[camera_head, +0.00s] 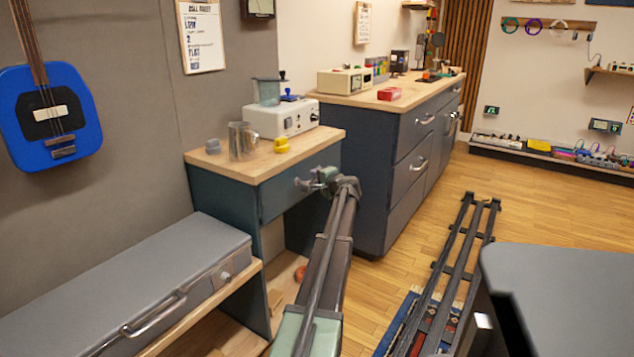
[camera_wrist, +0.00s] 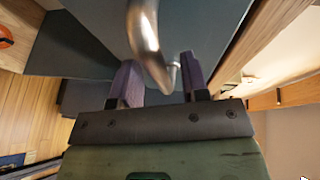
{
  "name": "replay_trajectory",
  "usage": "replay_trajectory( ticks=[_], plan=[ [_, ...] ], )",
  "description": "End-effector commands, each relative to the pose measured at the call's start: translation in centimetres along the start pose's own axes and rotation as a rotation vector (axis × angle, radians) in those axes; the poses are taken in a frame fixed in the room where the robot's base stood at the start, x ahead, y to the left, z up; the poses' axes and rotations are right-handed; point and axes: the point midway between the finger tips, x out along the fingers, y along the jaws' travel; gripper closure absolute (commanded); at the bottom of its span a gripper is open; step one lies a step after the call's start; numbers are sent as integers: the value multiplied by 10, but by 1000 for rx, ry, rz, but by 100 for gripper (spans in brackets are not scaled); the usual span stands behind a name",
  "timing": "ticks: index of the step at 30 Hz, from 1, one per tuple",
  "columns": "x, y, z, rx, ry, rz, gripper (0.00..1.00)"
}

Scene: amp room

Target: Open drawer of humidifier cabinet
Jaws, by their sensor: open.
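The humidifier cabinet (camera_head: 225,178) is a small teal cabinet with a wooden top, left of centre in the head view. Its drawer (camera_head: 276,196) lies under the top and looks shut. A curved metal handle (camera_wrist: 143,35) shows close up in the wrist view. My gripper (camera_head: 320,180) is at the drawer front in the head view. In the wrist view my gripper (camera_wrist: 158,62) is open, with the handle appearing between its two purple-grey fingers. I cannot tell whether the fingers touch it. My arm hides part of the drawer front in the head view.
A white humidifier-like device (camera_head: 285,118), a metal mug (camera_head: 242,141) and yellow and grey knobs stand on the cabinet top. A larger grey cabinet (camera_head: 375,165) stands close on the right. A grey case (camera_head: 130,275) lies on the lower shelf at left. Floor shows between the large cabinet and the rails.

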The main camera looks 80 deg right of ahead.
Motion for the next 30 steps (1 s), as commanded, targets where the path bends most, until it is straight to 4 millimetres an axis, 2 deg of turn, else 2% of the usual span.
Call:
replay_trajectory(
  ticks=[3,9,17,26,30],
  plan=[
    [6,0,0,0,0,0,59],
    [6,0,0,0,0,0,60],
    [6,0,0,0,0,0,100],
    [6,0,2,-1,-3,0,100],
    [5,-1,10,-3,-17,-1,100]
  ],
)
